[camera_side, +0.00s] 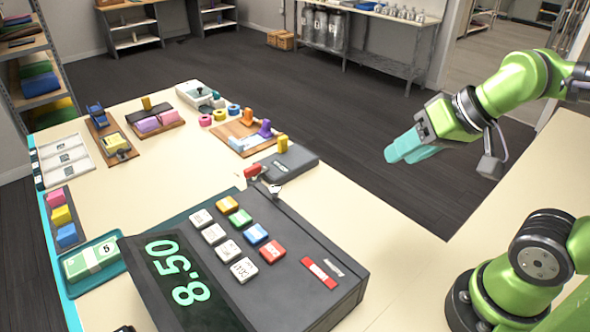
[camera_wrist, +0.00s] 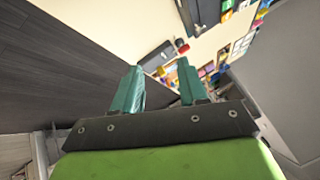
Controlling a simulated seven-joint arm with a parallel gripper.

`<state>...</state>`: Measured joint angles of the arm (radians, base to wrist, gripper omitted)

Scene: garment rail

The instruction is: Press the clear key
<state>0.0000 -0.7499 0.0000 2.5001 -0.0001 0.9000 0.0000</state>
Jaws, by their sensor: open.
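A dark cash register (camera_side: 310,240) stands at the table's front, its green display (camera_side: 180,272) reading 8.50. Its keypad has two rows: white keys, and yellow, green, blue and red (camera_side: 272,251) keys. The white key nearest the display's lower end (camera_side: 244,269) has dark lettering that may mark it as the clear key; I cannot read it surely. My gripper (camera_side: 404,151), with teal fingers, is open and empty. It is in the air to the right of the register, well apart from the keys. In the wrist view my gripper (camera_wrist: 157,78) shows its two fingers spread.
A red-and-white bar (camera_side: 319,272) is on the register's right side. A dark box (camera_side: 285,163) with a yellow knob stands behind it. A teal tray (camera_side: 93,264) with banknotes lies at left. Stamps, tape rolls and coloured blocks fill the table's back. The air between my gripper and the register is clear.

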